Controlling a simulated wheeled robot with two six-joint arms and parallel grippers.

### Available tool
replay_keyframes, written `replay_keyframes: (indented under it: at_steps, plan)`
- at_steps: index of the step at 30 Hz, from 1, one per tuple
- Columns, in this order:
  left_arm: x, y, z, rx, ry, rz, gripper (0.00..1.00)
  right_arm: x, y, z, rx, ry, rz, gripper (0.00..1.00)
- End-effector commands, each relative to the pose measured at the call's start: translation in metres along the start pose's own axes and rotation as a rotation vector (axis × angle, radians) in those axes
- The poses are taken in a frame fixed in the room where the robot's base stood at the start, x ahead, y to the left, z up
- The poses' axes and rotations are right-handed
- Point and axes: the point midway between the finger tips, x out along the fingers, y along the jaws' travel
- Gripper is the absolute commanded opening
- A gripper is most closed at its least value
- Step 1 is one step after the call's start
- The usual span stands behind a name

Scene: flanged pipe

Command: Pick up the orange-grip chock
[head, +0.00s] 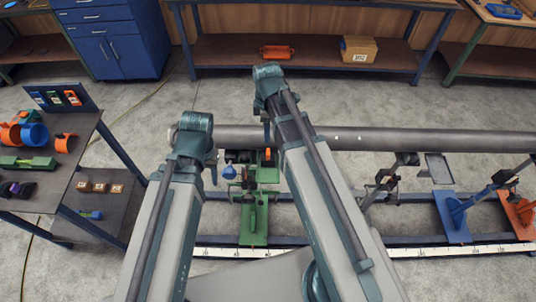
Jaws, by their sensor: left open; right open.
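I cannot pick out the orange-grip chock for certain. Dark pieces, one with a purple grip (22,189), lie at the front of the left side table (45,203). A small orange part (267,154) shows under the grey pipe (420,140), beside the green stand (254,220), partly behind my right arm; I cannot tell what it is. My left arm reaches up to left of the green stand. My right arm reaches further, across the pipe. The jaws of both grippers are hidden behind my own arm links.
Orange clamps (63,143), a blue ring (35,135) and a green tool (28,163) lie on the side table. Small brown boxes (100,187) are on its lower shelf. Blue (452,217) and orange (520,207) stands are at right. The floor beyond the pipe is clear.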

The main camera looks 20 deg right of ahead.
Motion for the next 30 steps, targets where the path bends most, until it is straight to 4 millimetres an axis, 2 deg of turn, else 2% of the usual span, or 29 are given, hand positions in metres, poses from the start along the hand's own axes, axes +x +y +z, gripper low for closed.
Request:
replay_keyframes:
  at_steps: [8,21,30]
  plan:
    - [0.024,0.002,-0.002,0.002,0.0,-0.001,0.5,0.024,0.0,0.0,0.002,0.0,0.0,0.6]
    - [0.084,0.007,-0.005,0.014,0.001,-0.003,0.5,0.084,0.0,0.0,0.002,0.0,0.0,0.6]
    - [0.087,0.008,-0.005,0.015,0.001,-0.003,0.5,0.088,0.0,0.0,0.003,0.0,0.0,0.6]
